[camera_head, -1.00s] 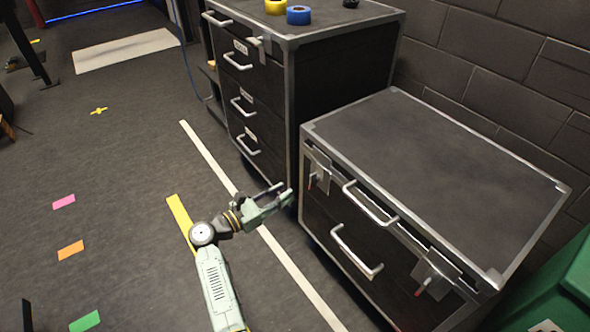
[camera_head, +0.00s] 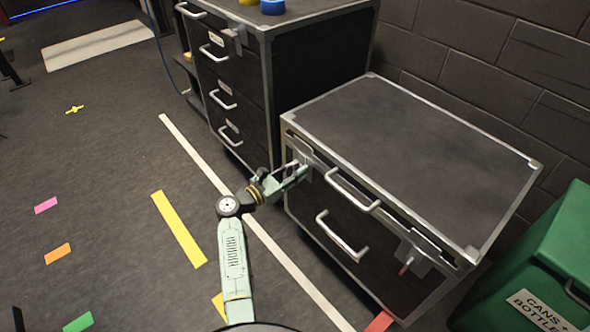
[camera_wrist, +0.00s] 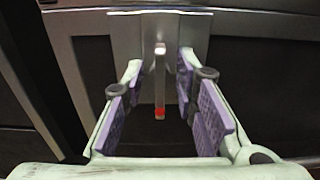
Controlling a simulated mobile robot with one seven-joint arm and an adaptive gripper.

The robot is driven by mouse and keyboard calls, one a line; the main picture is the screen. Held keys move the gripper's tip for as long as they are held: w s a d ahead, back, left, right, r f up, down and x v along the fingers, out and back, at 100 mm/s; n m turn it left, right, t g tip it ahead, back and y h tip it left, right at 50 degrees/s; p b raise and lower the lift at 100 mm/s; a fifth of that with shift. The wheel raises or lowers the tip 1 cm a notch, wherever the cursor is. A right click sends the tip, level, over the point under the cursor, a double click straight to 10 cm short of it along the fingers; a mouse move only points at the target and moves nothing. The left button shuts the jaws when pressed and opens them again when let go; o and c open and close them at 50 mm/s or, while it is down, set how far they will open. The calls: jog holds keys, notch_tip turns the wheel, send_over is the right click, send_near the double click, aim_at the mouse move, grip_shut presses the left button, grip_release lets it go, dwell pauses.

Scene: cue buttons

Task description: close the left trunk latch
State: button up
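The black trunk (camera_head: 410,150) with metal edges stands at the right in the head view. Its left latch is at the front left corner, largely behind my gripper (camera_head: 296,170) there. In the wrist view the left latch (camera_wrist: 160,75) is a thin metal lever with a red tip, hanging down from a metal plate. My gripper (camera_wrist: 165,110) is open, with purple pads on either side of the lever and a gap to each pad. The trunk's right latch (camera_head: 408,262) has a red-tipped lever too.
A taller drawer cabinet (camera_head: 320,85) stands behind and left of the trunk. A green bin (camera_head: 550,240) labelled for cans and bottles is at the right. Trunk handles (camera_head: 350,188) stick out between the latches.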

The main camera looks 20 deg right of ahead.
jog(key=shift+c, duration=0.2)
grip_shut()
jog(key=shift+n, duration=0.4)
jog(key=n+p, duration=0.1)
jog(key=n, duration=0.1)
jog(key=shift+n, duration=0.4)
jog(key=n+p, duration=0.2)
jog(key=n, duration=0.1)
jog(key=shift+r+n, duration=0.1)
jog(key=shift+n, duration=0.3)
jog(key=n+p, duration=0.4)
jog(key=n, duration=0.2)
jog(key=n+p, duration=0.2)
jog(key=n, duration=0.2)
jog(key=shift+n, duration=0.4)
